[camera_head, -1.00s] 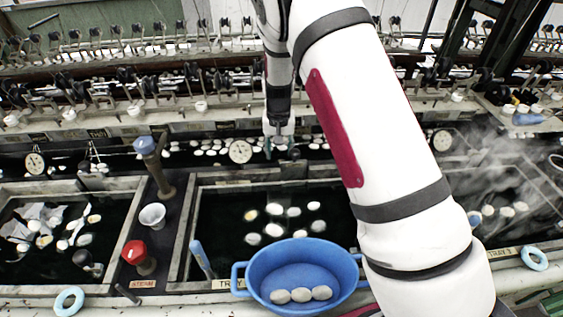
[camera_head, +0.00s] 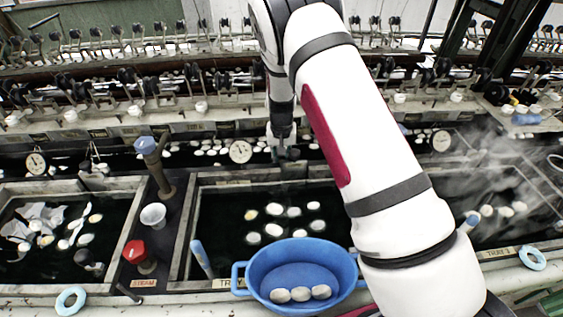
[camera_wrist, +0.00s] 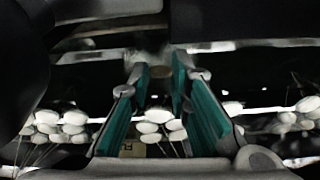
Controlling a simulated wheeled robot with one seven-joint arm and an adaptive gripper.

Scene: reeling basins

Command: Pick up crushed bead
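I cannot make out a crushed bead with certainty. In the wrist view a small dull tan round thing (camera_wrist: 160,72) shows in the gap between my fingertips; whether it touches them I cannot tell. My gripper (camera_head: 288,154) hangs over the back edge of the middle basin in the head view. In the wrist view its teal-padded fingers (camera_wrist: 160,84) are apart. Several white oval pieces (camera_head: 293,211) float in the dark middle basin, in front of my gripper. One yellowish piece (camera_head: 251,214) floats at their left.
A blue tub (camera_head: 262,290) with three pale ovals stands at the front of the middle basin. A red knob (camera_head: 134,251), a white cup (camera_head: 153,215) and a blue-topped post (camera_head: 146,146) stand left of it. A round dial (camera_head: 240,151) is behind. Steam rises at right.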

